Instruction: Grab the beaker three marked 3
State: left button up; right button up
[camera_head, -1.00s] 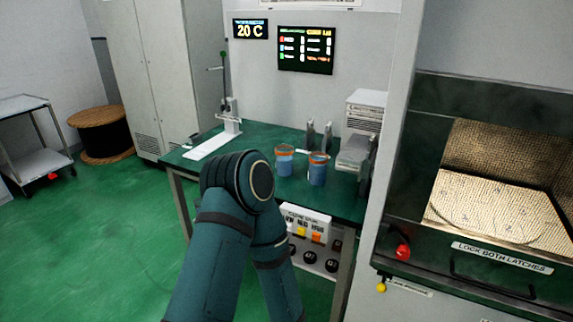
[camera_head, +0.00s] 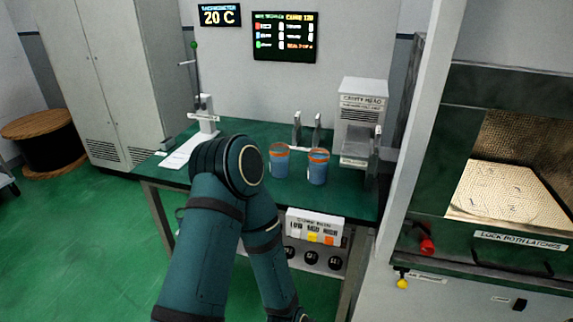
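Two blue beakers with orange-brown rims stand upright on the green table (camera_head: 250,135). The left beaker (camera_head: 279,163) is just right of my arm's elbow, and the right beaker (camera_head: 318,170) stands beside it. No number can be read on either, so I cannot tell which is marked 3. One of my arms, dark teal, rises in front of the table and bends at the elbow; its lower link runs down out of the picture. Neither gripper shows, and part of the table is hidden behind the arm.
A white dispenser box (camera_head: 361,115) stands at the table's right back, with two grey uprights (camera_head: 307,130) behind the beakers. A white stand (camera_head: 203,117) is at the left. A button panel (camera_head: 314,227) fronts the table. An open chamber (camera_head: 507,180) with a red knob (camera_head: 427,246) is at right.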

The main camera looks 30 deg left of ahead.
aim_at(280, 161)
jog(key=j+z, duration=0.15)
jog(key=j, duration=0.35)
jog(key=j+z, duration=0.15)
jog(key=j, duration=0.35)
jog(key=k+j+z, duration=0.15)
jog(key=j, duration=0.35)
jog(key=j+z, duration=0.15)
jog(key=j, duration=0.3)
jog(key=k+j+z, duration=0.15)
jog(key=j, duration=0.35)
jog(key=k+j+z, duration=0.15)
jog(key=j, duration=0.3)
jog(key=k+j+z, duration=0.2)
jog(key=j, duration=0.25)
jog(key=k+j+z, duration=0.15)
jog(key=j, duration=0.3)
jog(key=k+j, duration=0.1)
jog(key=j, duration=0.25)
jog(key=k+j+z, duration=0.15)
jog(key=j, duration=0.6)
jog(key=k+j+z, duration=0.15)
jog(key=j, duration=0.2)
jog(key=k+j, duration=0.1)
jog(key=j, duration=0.2)
jog(key=j+z, duration=0.05)
